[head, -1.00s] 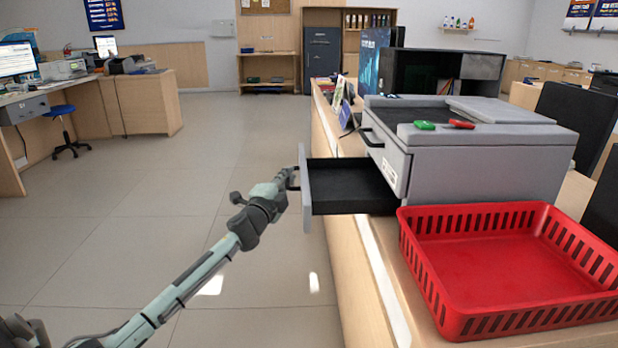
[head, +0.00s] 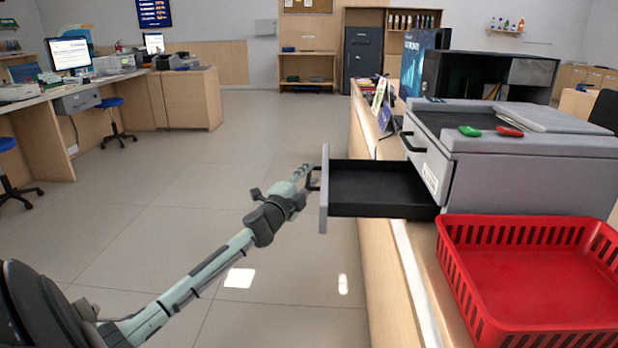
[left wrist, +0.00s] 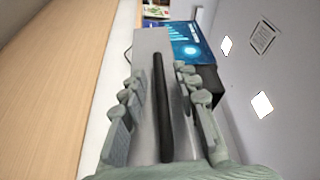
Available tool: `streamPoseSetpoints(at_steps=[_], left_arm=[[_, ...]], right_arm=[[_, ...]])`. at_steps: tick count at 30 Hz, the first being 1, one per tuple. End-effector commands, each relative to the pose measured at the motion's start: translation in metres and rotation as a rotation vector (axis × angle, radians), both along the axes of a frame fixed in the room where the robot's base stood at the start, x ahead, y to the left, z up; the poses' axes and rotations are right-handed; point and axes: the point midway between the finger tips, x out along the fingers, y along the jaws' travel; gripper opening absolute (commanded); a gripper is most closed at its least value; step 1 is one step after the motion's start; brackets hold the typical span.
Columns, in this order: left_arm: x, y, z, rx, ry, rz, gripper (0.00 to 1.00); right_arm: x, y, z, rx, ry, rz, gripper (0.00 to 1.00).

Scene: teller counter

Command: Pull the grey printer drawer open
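The grey printer (head: 540,165) stands on the counter in the head view. Its lower grey drawer (head: 380,188) stands far out to the left, with its black inside showing empty. My left gripper (head: 306,178) is at the black handle on the drawer's front panel. In the left wrist view the dark handle bar (left wrist: 162,110) runs between the fingers of my left gripper (left wrist: 160,92). The fingers are apart, with a visible gap on each side of the bar. My right gripper is not in view.
A red basket (head: 445,260) sits on the counter in front of the printer. A green and a red item (head: 509,131) lie on the printer's top. An upper black handle (head: 412,143) is on the printer's side.

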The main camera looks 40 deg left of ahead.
Motion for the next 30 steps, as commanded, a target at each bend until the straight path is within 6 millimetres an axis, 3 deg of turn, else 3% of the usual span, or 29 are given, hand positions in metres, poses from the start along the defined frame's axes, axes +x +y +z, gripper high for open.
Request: streamPoseSetpoints(at_steps=[11, 24, 30], left_arm=[[-0.011, -0.003, -0.002, 0.000, 0.002, 0.000, 0.31], [-0.094, -0.025, -0.008, -0.002, 0.002, 0.001, 0.31], [-0.113, -0.030, -0.009, 0.000, 0.000, 0.000, 0.31]], right_arm=[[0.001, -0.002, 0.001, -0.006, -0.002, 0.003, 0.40], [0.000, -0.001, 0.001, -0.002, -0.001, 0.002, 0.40], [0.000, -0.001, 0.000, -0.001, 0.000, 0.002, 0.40]])
